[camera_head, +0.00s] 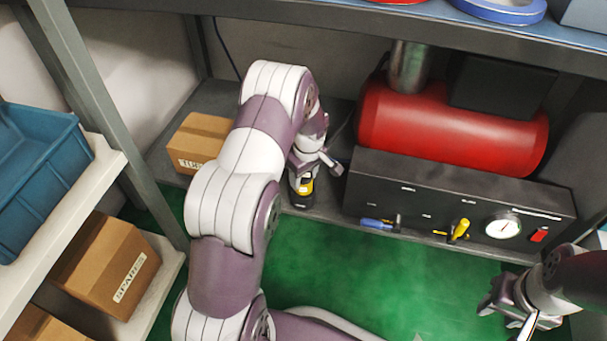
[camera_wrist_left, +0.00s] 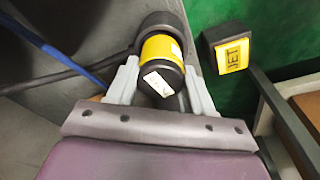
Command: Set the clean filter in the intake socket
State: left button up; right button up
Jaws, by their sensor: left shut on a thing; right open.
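My left gripper (camera_head: 317,160) is shut on a yellow-banded black cylinder (camera_wrist_left: 162,52), which looks like the filter. In the head view a black and yellow thing (camera_head: 302,192) shows just below the left gripper, over the grey ledge. My right gripper (camera_head: 510,300) is open and empty at the lower right, far from the filter.
A red tank (camera_head: 440,125) stands behind a black panel (camera_head: 385,195) with a gauge (camera_head: 503,227) and handles. A cardboard box (camera_head: 198,140) is left of my left gripper. A black block with a yellow JET label (camera_wrist_left: 232,52) shows beside the filter. The green floor (camera_head: 380,275) is open.

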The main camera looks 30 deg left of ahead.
dwell(0.7)
pick_arm(q)
jog(key=shift+p, duration=0.4)
jog(key=shift+f+b, duration=0.4)
jog(key=shift+f, duration=0.2)
jog(key=o, duration=0.9)
